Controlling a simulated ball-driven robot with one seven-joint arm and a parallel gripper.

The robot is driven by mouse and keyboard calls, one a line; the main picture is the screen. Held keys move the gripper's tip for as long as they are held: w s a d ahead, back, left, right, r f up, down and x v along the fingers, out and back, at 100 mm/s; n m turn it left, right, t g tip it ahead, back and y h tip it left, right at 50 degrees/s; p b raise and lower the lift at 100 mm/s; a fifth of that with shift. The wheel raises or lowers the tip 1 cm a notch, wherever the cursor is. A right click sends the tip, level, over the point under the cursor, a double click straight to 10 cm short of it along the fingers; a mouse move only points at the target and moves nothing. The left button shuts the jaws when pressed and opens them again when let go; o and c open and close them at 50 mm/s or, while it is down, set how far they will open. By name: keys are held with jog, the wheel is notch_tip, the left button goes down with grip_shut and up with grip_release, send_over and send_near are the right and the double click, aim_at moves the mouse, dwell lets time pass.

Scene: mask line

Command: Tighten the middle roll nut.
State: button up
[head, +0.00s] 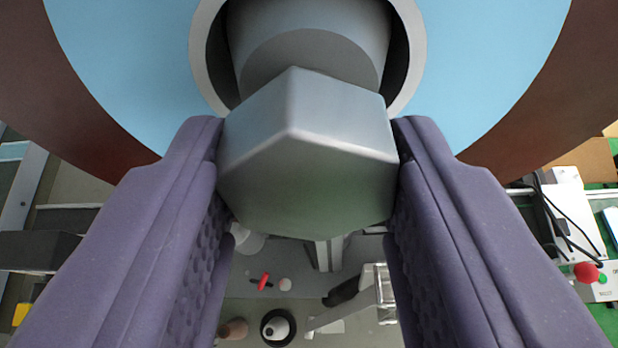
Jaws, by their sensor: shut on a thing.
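A large grey hexagonal nut (308,165) sits in the upper middle of the head view, on a grey shaft (308,45) in front of a blue roll (125,65). My gripper (308,170) has its two purple padded fingers on either side of the nut. The fingers are shut on it, touching its left and right corners near their tips. The threads and the far side of the nut are hidden.
A pale ring (207,60) surrounds the shaft, and a brown outer band (80,125) edges the roll. Far below lie a small red item (264,282) and a dark round object (277,327). At right is a box with a red button (586,272) and black cables.

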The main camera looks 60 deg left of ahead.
jog(key=m+g+y, duration=0.1)
jog(key=m, duration=0.2)
jog(key=shift+f+m, duration=0.1)
jog(key=shift+m, duration=0.3)
dwell(0.3)
jog(key=o, duration=1.1)
jog(key=shift+c, duration=0.2)
jog(key=shift+d, duration=0.15)
jog(key=v, duration=0.7)
jog(key=shift+d+b, duration=0.25)
jog(key=shift+b, duration=0.2)
jog(key=shift+s, duration=0.15)
